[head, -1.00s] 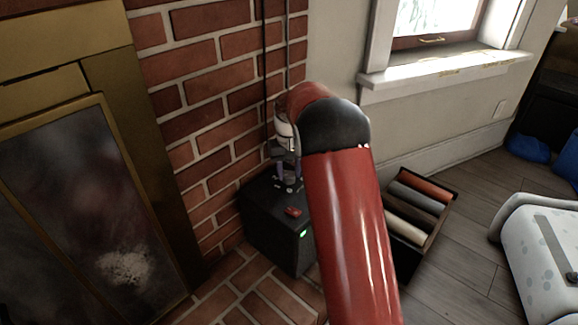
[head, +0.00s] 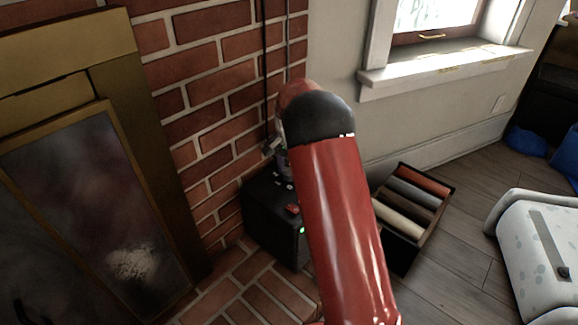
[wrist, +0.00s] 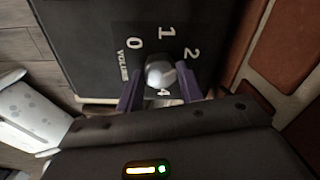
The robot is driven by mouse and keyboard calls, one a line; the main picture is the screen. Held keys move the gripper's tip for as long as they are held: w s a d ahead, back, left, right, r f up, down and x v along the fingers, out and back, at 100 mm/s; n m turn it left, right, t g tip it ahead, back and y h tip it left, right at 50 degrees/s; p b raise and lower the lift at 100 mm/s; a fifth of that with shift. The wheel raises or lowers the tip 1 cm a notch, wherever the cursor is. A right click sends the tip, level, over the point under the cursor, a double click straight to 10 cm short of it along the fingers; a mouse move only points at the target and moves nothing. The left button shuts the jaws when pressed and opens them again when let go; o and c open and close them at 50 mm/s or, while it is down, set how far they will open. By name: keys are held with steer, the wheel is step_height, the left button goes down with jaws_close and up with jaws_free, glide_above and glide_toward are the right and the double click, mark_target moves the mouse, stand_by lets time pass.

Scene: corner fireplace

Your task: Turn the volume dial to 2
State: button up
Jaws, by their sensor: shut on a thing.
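The volume dial (wrist: 160,67) is a silvery round knob on the top of a black speaker box (wrist: 85,30). White marks 0, 1, 2 and 4 and the word VOLUME surround it in the wrist view. My gripper (wrist: 159,80) has its purple fingers on either side of the dial, shut on it. The dial's pointer cannot be made out, so its setting is unclear. In the head view the box (head: 270,235) stands against the brick wall, and my arm hides the dial and most of my gripper.
A red switch (head: 292,209) and a green light (head: 301,230) are on the box. A crate of rolls (head: 447,190) stands to its right. The brass-framed fireplace (head: 120,85) is at left, and a spotted white seat (head: 540,235) at right.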

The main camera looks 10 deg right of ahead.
mark_target(289, 171)
steer(key=shift+w, duration=0.1)
stand_by(0.3)
steer(key=o, duration=1)
step_height(289, 171, up, 8)
steer(key=shift+f, duration=0.1)
